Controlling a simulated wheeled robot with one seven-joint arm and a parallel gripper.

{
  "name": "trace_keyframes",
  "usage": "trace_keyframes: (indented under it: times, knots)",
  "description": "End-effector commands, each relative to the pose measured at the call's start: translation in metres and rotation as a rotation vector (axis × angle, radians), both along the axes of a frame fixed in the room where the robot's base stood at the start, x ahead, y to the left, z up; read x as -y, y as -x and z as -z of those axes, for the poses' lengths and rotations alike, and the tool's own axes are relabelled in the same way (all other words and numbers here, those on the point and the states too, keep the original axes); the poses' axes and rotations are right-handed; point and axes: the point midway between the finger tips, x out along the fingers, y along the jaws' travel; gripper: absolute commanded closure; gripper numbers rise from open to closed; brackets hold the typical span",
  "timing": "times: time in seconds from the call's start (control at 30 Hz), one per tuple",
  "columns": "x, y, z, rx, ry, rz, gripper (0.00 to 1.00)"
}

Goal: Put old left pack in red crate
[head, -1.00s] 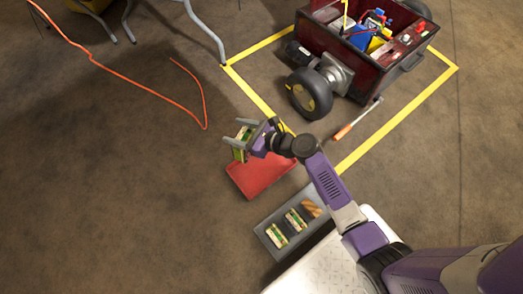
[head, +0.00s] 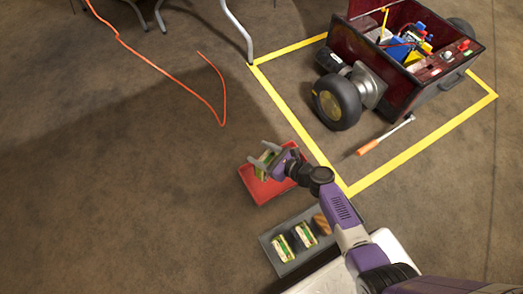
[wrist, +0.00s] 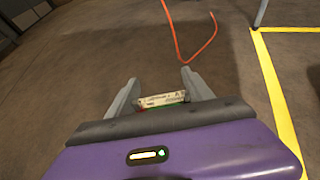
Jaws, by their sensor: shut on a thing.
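My gripper (head: 266,158) is shut on a green and cream pack (head: 264,168), the old left pack by the task's name. The pack's pale labelled face shows between the fingers in the wrist view (wrist: 162,99). In the head view the gripper and pack are over the red crate (head: 260,190) and cover its upper left part. I cannot tell whether the pack touches the crate's floor or hangs above it. The crate does not show in the wrist view.
A grey tray (head: 266,241) with two similar packs (head: 283,247) and a brown block (head: 322,224) lies just below the crate. A dark red wheeled machine (head: 410,90) stands inside yellow floor tape (head: 420,146). An orange-handled tool (head: 368,147) and an orange cable (head: 165,75) lie on the floor.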

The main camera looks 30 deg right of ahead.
Motion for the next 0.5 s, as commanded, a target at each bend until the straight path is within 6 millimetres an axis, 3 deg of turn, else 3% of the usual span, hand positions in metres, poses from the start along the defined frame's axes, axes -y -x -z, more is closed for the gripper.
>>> trace_keyframes:
  times: [0.2, 0.5]
  knots:
    - [0.000, -0.003, 0.037, 0.006, -0.002, 0.000, 1.00]
    - [0.000, -0.003, 0.053, 0.007, -0.001, -0.001, 1.00]
